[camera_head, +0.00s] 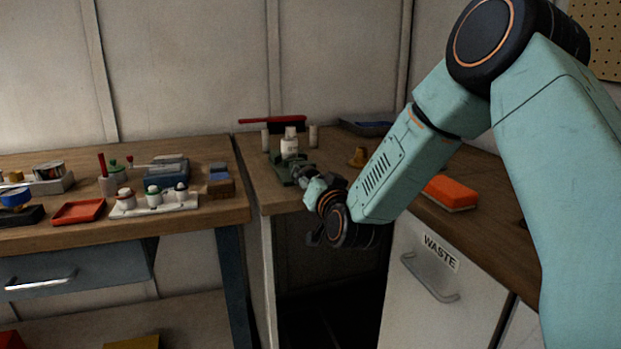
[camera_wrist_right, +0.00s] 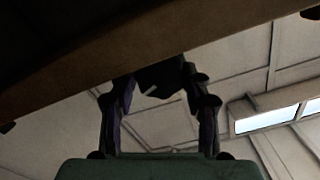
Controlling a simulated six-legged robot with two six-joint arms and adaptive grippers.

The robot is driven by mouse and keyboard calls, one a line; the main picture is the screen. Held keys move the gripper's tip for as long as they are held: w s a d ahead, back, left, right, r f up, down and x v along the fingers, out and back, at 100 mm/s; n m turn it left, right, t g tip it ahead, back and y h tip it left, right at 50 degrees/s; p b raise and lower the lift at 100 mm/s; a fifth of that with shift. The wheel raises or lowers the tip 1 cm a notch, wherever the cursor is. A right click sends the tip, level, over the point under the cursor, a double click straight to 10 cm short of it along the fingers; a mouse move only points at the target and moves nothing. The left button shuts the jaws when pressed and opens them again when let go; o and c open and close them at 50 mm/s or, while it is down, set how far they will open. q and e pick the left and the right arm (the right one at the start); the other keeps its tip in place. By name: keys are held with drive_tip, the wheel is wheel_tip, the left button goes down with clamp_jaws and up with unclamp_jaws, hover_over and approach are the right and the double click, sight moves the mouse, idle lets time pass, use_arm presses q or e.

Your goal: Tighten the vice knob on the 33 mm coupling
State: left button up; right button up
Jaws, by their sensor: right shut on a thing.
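A small green vice (camera_head: 283,167) stands near the front edge of the wooden bench. A white, bottle-like piece (camera_head: 289,148), which looks like the coupling, stands upright at the vice; its exact seating is too small to tell. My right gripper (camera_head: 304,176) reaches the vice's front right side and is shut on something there. In the right wrist view, a dark piece (camera_wrist_right: 160,76), apparently the vice knob, sits between the fingertips. The knob is hidden by the gripper in the head view. My left gripper is not in view.
Pale cylinders (camera_head: 313,135) stand beside the vice, with a red-handled brush (camera_head: 272,121) behind. A brass-coloured piece (camera_head: 358,157) and an orange sponge (camera_head: 450,193) lie to the right. The left bench holds a red tray (camera_head: 78,211) and a white bottle rack (camera_head: 155,206).

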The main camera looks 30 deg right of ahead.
drive_tip(key=shift+m, duration=0.3)
drive_tip(key=o, duration=1.2)
drive_tip(key=shift+c, duration=0.2)
drive_tip(key=v, duration=1.2)
drive_tip(key=shift+c, duration=0.4)
